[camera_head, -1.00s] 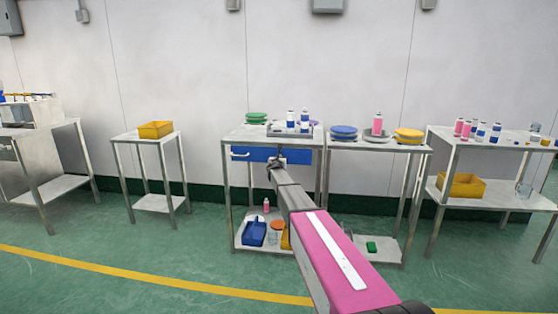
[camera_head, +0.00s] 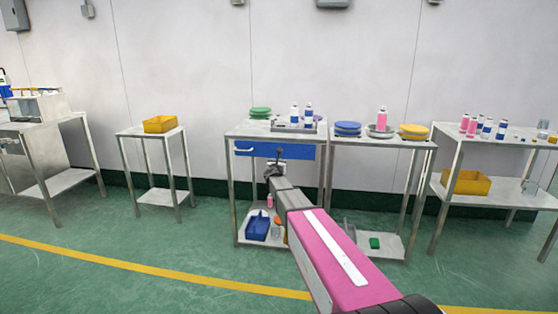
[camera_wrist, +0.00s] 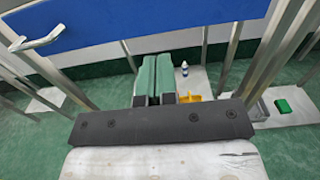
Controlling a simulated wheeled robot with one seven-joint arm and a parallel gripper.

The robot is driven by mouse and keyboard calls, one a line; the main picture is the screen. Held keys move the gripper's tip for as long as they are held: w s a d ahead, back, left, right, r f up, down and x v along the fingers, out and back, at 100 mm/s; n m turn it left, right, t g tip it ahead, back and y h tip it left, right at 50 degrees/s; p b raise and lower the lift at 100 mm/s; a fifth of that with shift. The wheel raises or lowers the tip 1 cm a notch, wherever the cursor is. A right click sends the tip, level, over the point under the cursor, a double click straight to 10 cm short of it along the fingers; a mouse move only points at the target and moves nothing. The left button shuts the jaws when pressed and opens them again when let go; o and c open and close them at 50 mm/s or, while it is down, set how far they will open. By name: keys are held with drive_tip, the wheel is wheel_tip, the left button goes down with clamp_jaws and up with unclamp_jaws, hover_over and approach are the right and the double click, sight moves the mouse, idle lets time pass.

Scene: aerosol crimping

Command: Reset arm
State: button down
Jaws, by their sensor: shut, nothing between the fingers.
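My gripper (camera_head: 272,168) is at the end of my arm, just in front of and below the blue drawer front (camera_head: 296,152) of the middle table. In the wrist view, the two green finger pads (camera_wrist: 155,76) lie side by side, shut and empty. They are below the blue drawer front (camera_wrist: 150,18), apart from it as far as I can tell. The drawer's white handle (camera_wrist: 38,39) is to the left of the fingers, and nothing grips it. The drawer front looks flush under the tabletop.
The middle table (camera_head: 238,132) carries green discs (camera_head: 260,112) and bottles in a tray. A blue bin (camera_head: 257,226) is on its lower shelf. The adjoining right table holds blue discs (camera_head: 347,128), a pink bottle (camera_head: 382,119) and yellow discs (camera_head: 414,131). Green floor (camera_head: 110,235) in front is open.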

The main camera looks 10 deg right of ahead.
drive_tip(key=s+d+f+m+g+h, duration=0.1)
drive_tip(key=s+d+f+m+g, duration=0.25)
drive_tip(key=s+m, duration=0.45)
drive_tip(key=s+d+f+m+g, duration=0.25)
drive_tip(key=s+f+m, duration=0.25)
drive_tip(key=s, duration=0.4)
drive_tip(key=s+d+f+m+g+h, duration=0.15)
drive_tip(key=s+f+m+g, duration=0.25)
drive_tip(key=s+m, duration=0.4)
drive_tip(key=s+a+f+m+g+y, duration=0.2)
drive_tip(key=s+m, duration=0.1)
drive_tip(key=s, duration=0.5)
drive_tip(key=s+a+f+m+g+y, duration=0.2)
drive_tip(key=s+a+m+y, duration=0.1)
drive_tip(key=s, duration=0.6)
drive_tip(key=s+a+f+m+g+y, duration=0.2)
drive_tip(key=s+m, duration=0.3)
drive_tip(key=s, duration=0.3)
drive_tip(key=shift+s+a+f+g+y, duration=0.15)
drive_tip(key=shift+a+f+g+y, duration=0.15)
drive_tip(key=shift+g+y, duration=0.3)
